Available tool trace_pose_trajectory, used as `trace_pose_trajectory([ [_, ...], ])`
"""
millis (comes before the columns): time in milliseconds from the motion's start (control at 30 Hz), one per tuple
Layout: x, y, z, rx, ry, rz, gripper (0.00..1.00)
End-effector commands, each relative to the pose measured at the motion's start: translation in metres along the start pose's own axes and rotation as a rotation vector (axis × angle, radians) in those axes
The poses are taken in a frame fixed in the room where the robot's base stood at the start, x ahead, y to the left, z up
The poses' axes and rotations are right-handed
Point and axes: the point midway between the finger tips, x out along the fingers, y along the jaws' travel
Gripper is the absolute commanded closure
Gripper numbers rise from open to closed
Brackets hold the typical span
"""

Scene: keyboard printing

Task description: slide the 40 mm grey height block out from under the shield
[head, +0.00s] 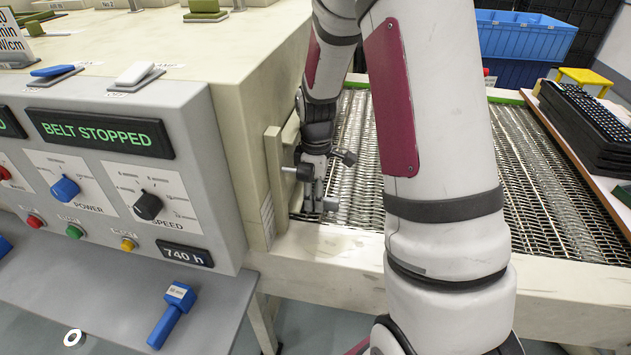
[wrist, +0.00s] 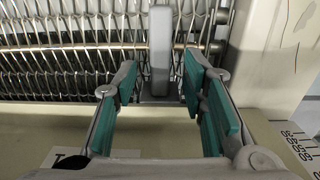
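A grey block (wrist: 160,50) stands just ahead in the wrist view, at the near edge of the mesh belt (wrist: 70,30). My gripper (wrist: 158,78) is open, with its teal-padded fingers on either side of the block's near end. Gaps show between the pads and the block, so it is not gripped. In the head view my gripper (head: 318,195) is low beside the cream shield panel (head: 275,180) at the tunnel mouth. The block's far end and its contact with the shield are hidden or unclear.
A printed scale (wrist: 298,140) is on the right side in the wrist view. In the head view, the control box (head: 200,130) reads BELT STOPPED. A blue-handled tool (head: 172,315) lies on the shelf. Keyboards (head: 590,125) are stacked at right. The belt (head: 540,170) right of my arm is clear.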

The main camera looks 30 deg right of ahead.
Motion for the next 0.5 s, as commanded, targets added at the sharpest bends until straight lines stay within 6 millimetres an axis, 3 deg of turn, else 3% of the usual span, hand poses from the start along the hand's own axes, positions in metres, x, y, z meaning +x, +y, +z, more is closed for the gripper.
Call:
trace_pose_trajectory([
  [133, 0.0107, -0.0001, 0.0002, 0.001, -0.001, -0.001, 0.62],
  [467, 0.0128, 0.0000, 0.0002, 0.000, 0.000, 0.000, 0.62],
  [500, 0.0128, 0.0000, 0.0002, 0.000, 0.000, 0.000, 0.68],
])
